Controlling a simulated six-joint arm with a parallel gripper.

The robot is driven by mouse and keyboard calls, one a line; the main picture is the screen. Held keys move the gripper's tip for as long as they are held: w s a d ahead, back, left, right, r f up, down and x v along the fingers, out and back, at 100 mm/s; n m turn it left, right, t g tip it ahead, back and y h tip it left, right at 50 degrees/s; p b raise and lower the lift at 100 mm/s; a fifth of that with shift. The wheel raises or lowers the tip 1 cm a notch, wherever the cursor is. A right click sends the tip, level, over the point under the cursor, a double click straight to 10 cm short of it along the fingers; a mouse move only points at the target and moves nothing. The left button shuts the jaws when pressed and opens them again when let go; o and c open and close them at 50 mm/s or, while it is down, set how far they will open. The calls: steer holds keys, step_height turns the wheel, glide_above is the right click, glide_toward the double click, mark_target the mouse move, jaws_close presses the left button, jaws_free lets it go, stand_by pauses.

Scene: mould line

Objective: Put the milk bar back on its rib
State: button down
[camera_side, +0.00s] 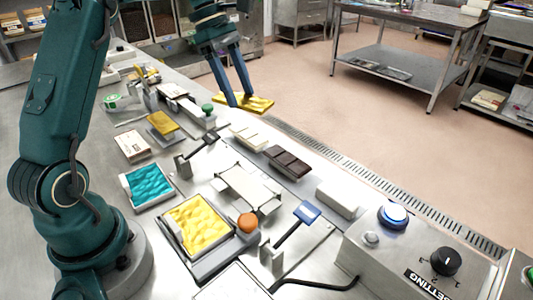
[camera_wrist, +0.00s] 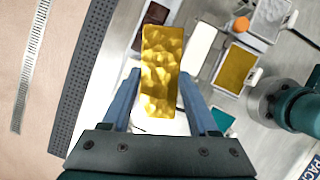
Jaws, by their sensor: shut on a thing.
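My gripper (camera_side: 240,103) is shut on a flat, crinkled gold bar (camera_side: 257,104). It hangs high at the counter's far edge. In the wrist view the bar (camera_wrist: 162,70) lies lengthwise between my two blue fingers. No lettering on it is readable, so I cannot confirm it is the milk bar. A cream bar (camera_side: 250,136) and a dark brown bar (camera_side: 287,161) lie in a row along the counter edge, nearer the side camera. I cannot clearly make out a rib; the area under the held bar is partly hidden.
Trays with teal foil (camera_side: 148,185) and yellow foil (camera_side: 198,226) stand on the counter. An orange knob (camera_side: 248,222), a blue-ended lever (camera_side: 307,212) and a control box (camera_side: 410,255) are nearby. Open floor lies past the edge.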

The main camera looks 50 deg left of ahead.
steer(key=w+d+f, duration=0.2)
steer(key=w+d, duration=0.4)
steer(key=d, duration=0.2)
steer(key=m+g, duration=0.1)
steer(key=m, duration=0.3)
glide_above(339, 197)
steer(key=a, duration=0.2)
steer(key=f, duration=0.4)
steer(key=shift+d+f, duration=0.25)
steer(key=shift+f, duration=2.95)
steer(key=shift+f, duration=0.25)
steer(key=shift+c, duration=0.4)
jaws_free()
